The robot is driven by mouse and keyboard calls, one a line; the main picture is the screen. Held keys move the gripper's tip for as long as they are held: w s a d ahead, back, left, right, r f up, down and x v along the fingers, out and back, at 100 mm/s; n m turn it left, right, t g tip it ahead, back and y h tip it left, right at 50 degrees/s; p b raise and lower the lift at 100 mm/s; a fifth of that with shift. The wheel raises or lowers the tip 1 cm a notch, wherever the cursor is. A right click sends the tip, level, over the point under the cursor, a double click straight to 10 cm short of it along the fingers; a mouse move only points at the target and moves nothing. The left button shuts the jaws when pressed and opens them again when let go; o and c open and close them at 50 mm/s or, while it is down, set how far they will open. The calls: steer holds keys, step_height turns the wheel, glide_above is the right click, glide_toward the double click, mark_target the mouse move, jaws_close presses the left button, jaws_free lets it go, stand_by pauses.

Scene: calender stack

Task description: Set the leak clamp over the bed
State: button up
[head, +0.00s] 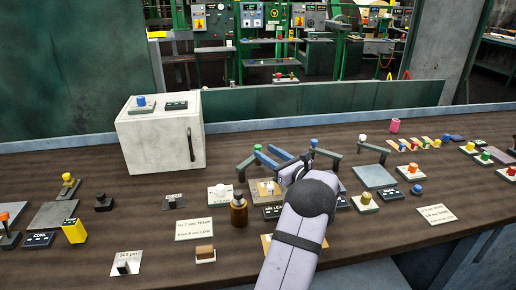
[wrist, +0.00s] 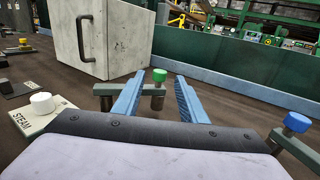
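My gripper (head: 273,155) is open, its two blue fingers apart and nothing seen between them. In the wrist view, a grey-green clamp bar with a green knob (wrist: 159,76) stands beyond the fingertips, framed by them (wrist: 155,95). A second bar with a blue knob (wrist: 297,122) is to the right. In the head view, one bar (head: 245,166) is left of the fingers and another (head: 328,154) is right. A black label reading about a leak (head: 272,212) lies beside my wrist. I cannot tell which part is the leak clamp or the bed; my arm hides the middle.
A pale cabinet (head: 160,135) stands at the back left. A white STEAM knob (wrist: 42,103) is left of my gripper. A brown bottle (head: 239,210) stands close to my arm. A grey plate (head: 374,177) and several small knobbed controls fill the right side.

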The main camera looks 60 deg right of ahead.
mark_target(260, 149)
steer(key=shift+p+x, duration=0.5)
steer(key=shift+x, duration=2.2)
jaws_close()
